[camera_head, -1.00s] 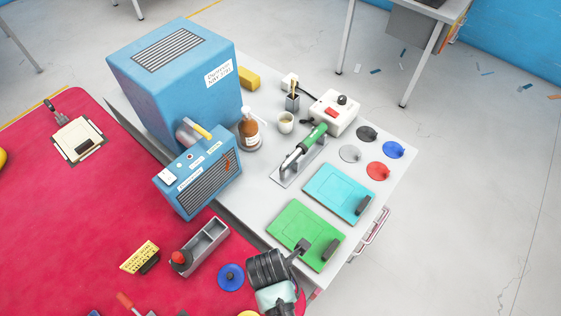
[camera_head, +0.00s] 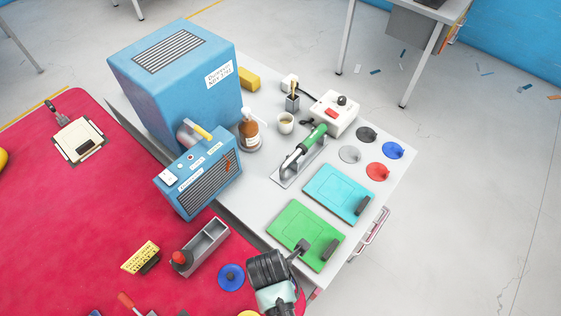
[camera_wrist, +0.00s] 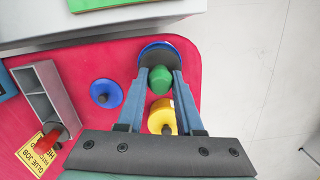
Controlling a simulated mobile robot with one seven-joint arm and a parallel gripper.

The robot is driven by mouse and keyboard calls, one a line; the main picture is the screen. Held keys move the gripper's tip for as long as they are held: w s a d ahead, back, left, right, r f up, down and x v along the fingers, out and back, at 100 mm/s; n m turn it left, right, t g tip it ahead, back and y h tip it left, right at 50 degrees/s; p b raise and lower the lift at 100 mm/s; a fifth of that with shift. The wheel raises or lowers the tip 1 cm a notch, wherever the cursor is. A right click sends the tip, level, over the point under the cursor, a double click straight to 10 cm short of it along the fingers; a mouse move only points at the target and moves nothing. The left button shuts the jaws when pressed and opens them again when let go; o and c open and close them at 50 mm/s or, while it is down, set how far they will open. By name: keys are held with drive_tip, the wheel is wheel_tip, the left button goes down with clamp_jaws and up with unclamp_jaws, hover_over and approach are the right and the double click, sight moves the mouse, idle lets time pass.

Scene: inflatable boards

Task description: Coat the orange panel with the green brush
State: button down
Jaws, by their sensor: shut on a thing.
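My gripper (camera_wrist: 159,90) has both fingers against a rounded green piece, which looks like the handle of the green brush (camera_wrist: 160,79) seen nearly end-on in the wrist view. No bristles show. It is over the red tabletop, in front of a blue disc; I cannot tell whether they touch. I see no panel that is clearly orange.
The green panel (camera_head: 296,226) and cyan panel (camera_head: 330,188) lie on the white table. A green-handled tool (camera_head: 304,150) lies behind them. A blue disc (camera_head: 231,277) and grey box (camera_head: 212,237) are left of my wrist. A yellow disc (camera_wrist: 160,122) is close by.

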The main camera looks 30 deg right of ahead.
drive_tip(key=shift+s, duration=0.1)
wheel_tip(320, 180, up, 7)
drive_tip(key=p, duration=0.8)
idle(0.9)
drive_tip(key=shift+w+f+m+b, duration=0.2)
drive_tip(key=shift+w+m+b, duration=0.15)
drive_tip(key=shift+b, duration=0.2)
drive_tip(key=w+a+m+b, duration=0.4)
drive_tip(key=m+b, duration=0.3)
drive_tip(key=m, duration=0.2)
drive_tip(key=w+a+f+m+g+y+b, duration=0.1)
drive_tip(key=w+a+m+b, duration=0.3)
drive_tip(key=m+b, duration=0.3)
drive_tip(key=a+m, duration=0.1)
drive_tip(key=m, duration=0.2)
drive_tip(key=shift+a+g, duration=0.15)
drive_tip(key=shift+g, duration=0.15)
